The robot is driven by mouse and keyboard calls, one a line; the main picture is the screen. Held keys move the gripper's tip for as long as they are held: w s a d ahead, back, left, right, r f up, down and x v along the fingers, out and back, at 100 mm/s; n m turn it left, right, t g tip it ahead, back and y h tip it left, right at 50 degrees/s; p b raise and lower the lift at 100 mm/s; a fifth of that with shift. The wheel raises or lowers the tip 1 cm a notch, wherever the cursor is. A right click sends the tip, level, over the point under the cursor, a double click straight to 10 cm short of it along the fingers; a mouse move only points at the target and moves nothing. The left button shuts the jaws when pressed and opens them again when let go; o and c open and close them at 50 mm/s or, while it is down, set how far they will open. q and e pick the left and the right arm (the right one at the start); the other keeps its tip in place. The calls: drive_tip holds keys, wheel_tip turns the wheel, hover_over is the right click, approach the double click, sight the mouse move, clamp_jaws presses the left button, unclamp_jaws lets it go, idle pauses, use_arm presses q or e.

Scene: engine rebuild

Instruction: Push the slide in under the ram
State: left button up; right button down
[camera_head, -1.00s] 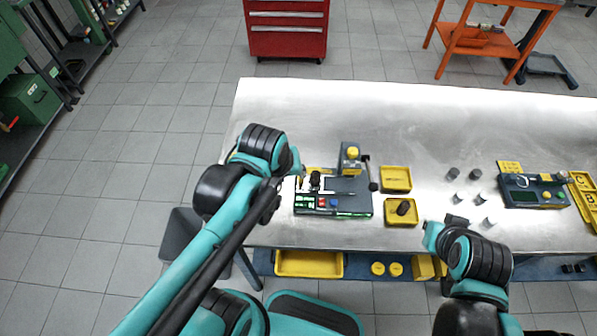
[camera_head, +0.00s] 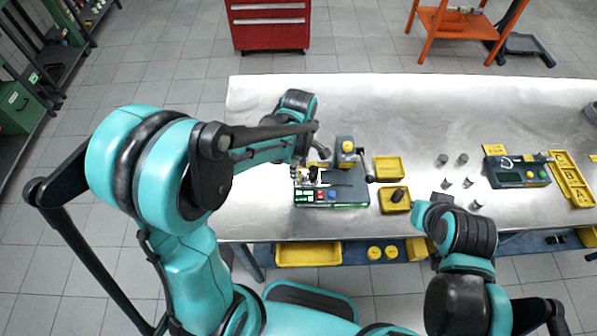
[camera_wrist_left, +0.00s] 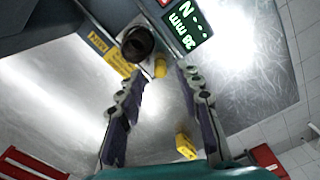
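In the left wrist view the gripper (camera_wrist_left: 164,76) is open. A small yellow knob (camera_wrist_left: 160,66) lies between its fingertips, and contact cannot be told. A dark round part (camera_wrist_left: 137,44), apparently on the slide, is just beyond the knob. The slide's outline is unclear. The right arm is at lower right, its gripper hidden.
Yellow trays (camera_head: 388,166) stand right of the press; the nearer one (camera_head: 395,206) holds a dark part. Several small cylinders (camera_head: 446,183) and another device (camera_head: 516,176) are further right. The table (camera_head: 260,215) is clear at front left. The press display (camera_wrist_left: 187,25) reads 28 mm.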

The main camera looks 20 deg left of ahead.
sight(316, 171)
use_arm(q)
drive_tip(key=shift+f, duration=1.25)
clamp_jaws()
drive_tip(key=shift+w+d+b, duration=0.15)
drive_tip(key=shift+w+d, duration=0.05)
drive_tip(key=shift+d, duration=0.6)
drive_tip(key=shift+w+d+b, duration=0.15)
drive_tip(key=shift+w+d, duration=0.1)
drive_tip(key=shift+d, duration=0.5)
drive_tip(key=shift+w+d+b, duration=0.15)
drive_tip(key=shift+w+d, duration=0.05)
drive_tip(key=shift+d, duration=0.6)
drive_tip(key=shift+a, duration=0.1)
unclamp_jaws()
